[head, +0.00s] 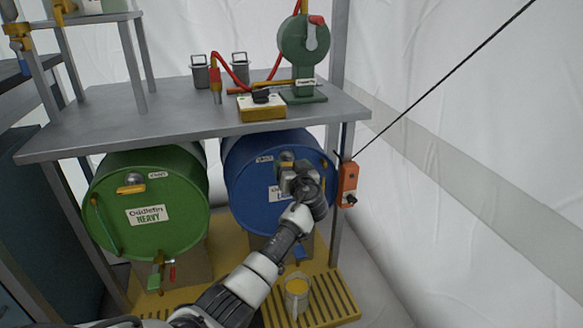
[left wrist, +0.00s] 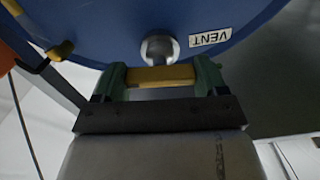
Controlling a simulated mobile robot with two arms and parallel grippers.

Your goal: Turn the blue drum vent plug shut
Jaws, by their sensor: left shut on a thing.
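The blue drum (head: 247,195) lies on its side under the bench, its round end facing me. Its vent plug (head: 286,157) is near the top of that end, partly hidden by my left gripper (head: 290,168). In the left wrist view the plug shows as a round silver boss (left wrist: 159,48) with a yellow bar handle (left wrist: 160,77), beside a white VENT label (left wrist: 210,38). The green fingers of my left gripper are shut on the yellow handle, one at each end. The handle lies crosswise in that view. My right gripper is not in view.
A green drum (head: 120,205) with its own yellow-handled vent lies to the left. An orange box (head: 348,184) hangs on the bench post at right. A cup of yellow liquid (head: 297,287) stands on the yellow grated base (head: 333,303). The grey bench (head: 100,132) overhangs the drums.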

